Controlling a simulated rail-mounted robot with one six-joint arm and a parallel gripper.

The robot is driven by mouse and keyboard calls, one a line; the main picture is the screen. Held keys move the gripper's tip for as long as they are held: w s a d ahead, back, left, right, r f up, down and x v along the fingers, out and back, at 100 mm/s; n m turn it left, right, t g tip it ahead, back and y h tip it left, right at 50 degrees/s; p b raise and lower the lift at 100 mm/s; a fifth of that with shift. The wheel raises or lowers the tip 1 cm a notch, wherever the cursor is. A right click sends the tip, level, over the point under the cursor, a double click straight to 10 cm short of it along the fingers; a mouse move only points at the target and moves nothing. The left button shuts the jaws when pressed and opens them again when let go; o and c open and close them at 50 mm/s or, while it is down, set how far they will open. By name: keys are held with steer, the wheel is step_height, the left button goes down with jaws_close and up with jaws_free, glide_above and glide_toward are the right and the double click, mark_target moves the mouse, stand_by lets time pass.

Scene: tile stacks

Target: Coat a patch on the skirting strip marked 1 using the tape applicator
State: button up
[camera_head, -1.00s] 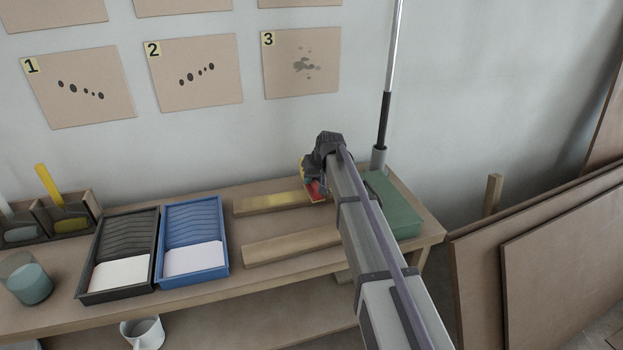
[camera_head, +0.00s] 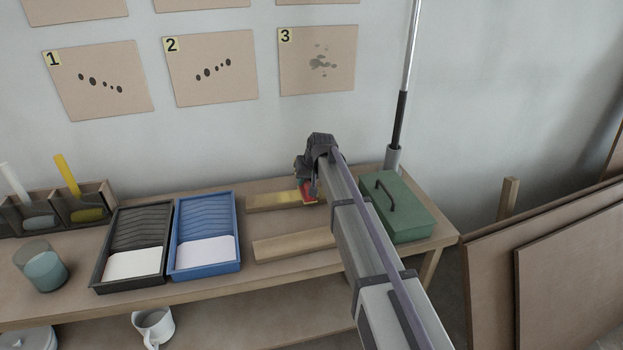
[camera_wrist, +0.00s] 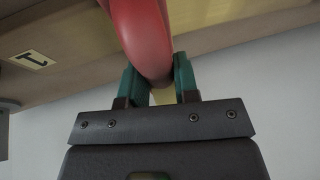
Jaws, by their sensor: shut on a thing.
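My gripper (camera_head: 307,180) is shut on the red tape applicator (camera_wrist: 141,30), whose curved red body sits between the green fingers in the wrist view. In the head view the applicator (camera_head: 308,194) is at the far wooden skirting strip (camera_head: 262,205), partly hidden by my arm. Whether it touches the strip I cannot tell. That strip has a yellow patch (camera_head: 289,197) just left of the applicator. In the wrist view a label marked 1 (camera_wrist: 32,59) sits on the strip, with yellow along its upper right. A second, plain strip (camera_head: 295,243) lies nearer on the bench.
A green box (camera_head: 410,215) with a handle stands right of my arm. Blue (camera_head: 207,250) and black (camera_head: 130,265) trays, a teal cup (camera_head: 42,267) and a divided holder (camera_head: 85,210) stand to the left. A wall with numbered cards is behind.

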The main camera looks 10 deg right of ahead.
steer(key=shift+s+a+r, duration=0.1)
steer(key=shift+s+a, duration=0.15)
steer(key=shift+a, duration=2.65)
steer(key=shift+s+a+f, duration=0.1)
steer(key=shift+s+a, duration=0.1)
steer(key=shift+a, duration=2.65)
steer(key=shift+s+a+r, duration=0.1)
steer(key=shift+s+a, duration=0.15)
steer(key=shift+a, duration=2.65)
step_height(320, 180, up, 6)
steer(key=p, duration=0.6)
step_height(320, 180, up, 3)
steer(key=p, duration=0.3)
steer(key=shift+d, duration=0.1)
